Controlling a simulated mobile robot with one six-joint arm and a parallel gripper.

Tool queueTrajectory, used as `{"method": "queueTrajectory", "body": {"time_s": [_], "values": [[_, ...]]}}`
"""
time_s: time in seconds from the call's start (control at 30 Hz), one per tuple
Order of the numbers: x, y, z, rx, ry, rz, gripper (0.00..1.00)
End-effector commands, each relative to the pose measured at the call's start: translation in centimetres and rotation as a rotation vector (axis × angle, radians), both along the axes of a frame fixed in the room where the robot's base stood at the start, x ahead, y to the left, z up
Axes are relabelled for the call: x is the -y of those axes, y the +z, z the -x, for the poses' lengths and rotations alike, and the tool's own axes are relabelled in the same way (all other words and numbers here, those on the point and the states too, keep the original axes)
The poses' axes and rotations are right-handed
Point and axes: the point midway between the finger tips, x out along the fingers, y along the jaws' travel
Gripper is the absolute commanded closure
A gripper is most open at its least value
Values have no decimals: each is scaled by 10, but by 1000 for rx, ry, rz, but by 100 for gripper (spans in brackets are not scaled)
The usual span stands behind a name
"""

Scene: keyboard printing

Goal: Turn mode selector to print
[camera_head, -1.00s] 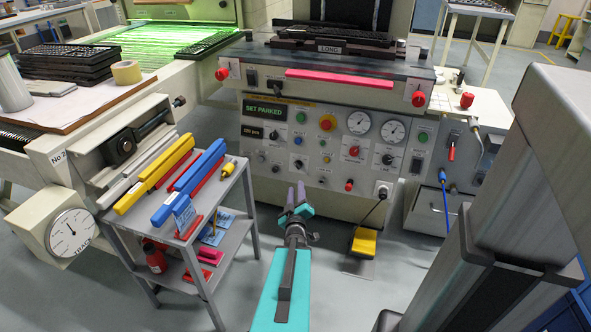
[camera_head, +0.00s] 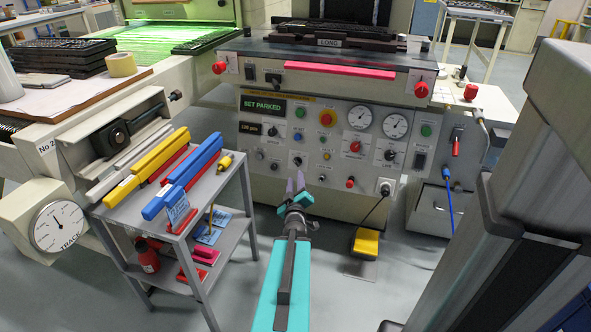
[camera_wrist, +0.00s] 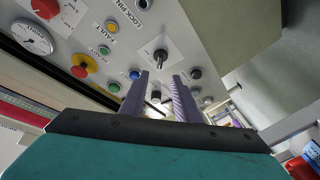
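The machine's front control panel (camera_head: 345,135) carries several knobs, buttons and gauges. A black knob on a white plate (camera_head: 297,161) is on its lower left part; this knob also shows in the wrist view (camera_wrist: 161,55), above the fingertips. Another black knob (camera_wrist: 155,97) shows between the fingers in the wrist view. I cannot read which knob is the mode selector. My gripper (camera_head: 296,184) is in front of the panel's lower left part, its purple fingers apart and empty; they also show in the wrist view (camera_wrist: 166,84). Contact with the panel is not visible.
A grey cart (camera_head: 220,190) with blue, yellow and red bars stands left of my arm. A yellow pedal (camera_head: 366,243) is on the floor to the right. A red emergency button (camera_head: 327,119) is higher on the panel. A cable hangs from a socket (camera_head: 384,187).

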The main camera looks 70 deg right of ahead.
Motion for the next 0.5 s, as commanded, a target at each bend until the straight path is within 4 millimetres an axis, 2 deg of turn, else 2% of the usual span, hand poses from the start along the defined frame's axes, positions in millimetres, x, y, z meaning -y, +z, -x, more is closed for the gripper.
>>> {"method": "queueTrajectory", "body": {"time_s": [0.37,0.5], "values": [[16,-2,-7,0,0,1,71],[31,-1,-12,1,1,2,71]]}}
